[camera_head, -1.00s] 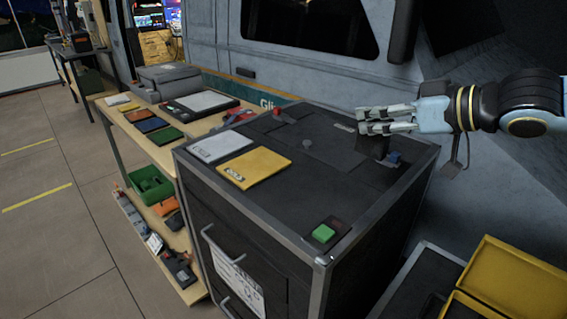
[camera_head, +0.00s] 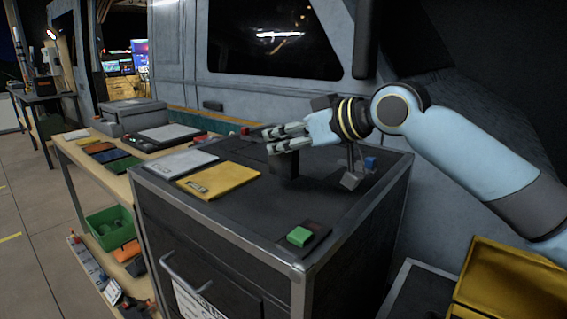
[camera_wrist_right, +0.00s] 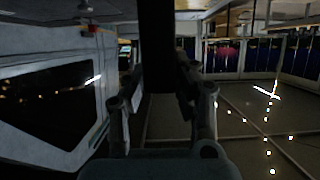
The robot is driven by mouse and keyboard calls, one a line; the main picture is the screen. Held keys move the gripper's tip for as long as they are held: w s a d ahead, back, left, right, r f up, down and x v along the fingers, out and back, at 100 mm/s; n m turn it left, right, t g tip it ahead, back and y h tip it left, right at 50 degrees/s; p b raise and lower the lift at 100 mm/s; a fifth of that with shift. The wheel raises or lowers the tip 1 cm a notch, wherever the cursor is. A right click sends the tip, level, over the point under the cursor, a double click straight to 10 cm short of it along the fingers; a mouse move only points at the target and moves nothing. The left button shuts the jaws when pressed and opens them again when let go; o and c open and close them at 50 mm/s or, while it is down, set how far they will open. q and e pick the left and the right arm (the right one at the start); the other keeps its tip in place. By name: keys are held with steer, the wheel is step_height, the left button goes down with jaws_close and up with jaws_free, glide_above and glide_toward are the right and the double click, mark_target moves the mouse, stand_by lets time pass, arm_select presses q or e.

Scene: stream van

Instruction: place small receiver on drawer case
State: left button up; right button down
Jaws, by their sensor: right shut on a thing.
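The drawer case (camera_head: 330,225) is a dark cabinet with a grey metal frame and a drawer handle, in the middle of the head view. My right gripper (camera_head: 287,139) is above its top, reaching in from the right. It is shut on a small dark block, apparently the small receiver (camera_head: 284,165), which hangs below the fingers over the back part of the top. I cannot tell whether the block touches the top. In the right wrist view a dark upright shape (camera_wrist_right: 157,60) fills the space between the fingers. My left gripper is not in view.
On the case top are a yellow folder (camera_head: 218,180), a grey folder (camera_head: 183,164), a green block (camera_head: 299,236) and a blue item (camera_head: 370,163). A bench (camera_head: 85,161) with boxes stands left. A yellow case (camera_head: 510,285) is at lower right. The top's front middle is clear.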

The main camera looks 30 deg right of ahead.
mark_target(284, 159)
steer(key=shift+f+b, duration=0.35)
steer(key=shift+f, duration=1.65)
steer(key=shift+f, duration=0.2)
steer(key=c, duration=1.1)
jaws_free()
steer(key=shift+o, duration=0.2)
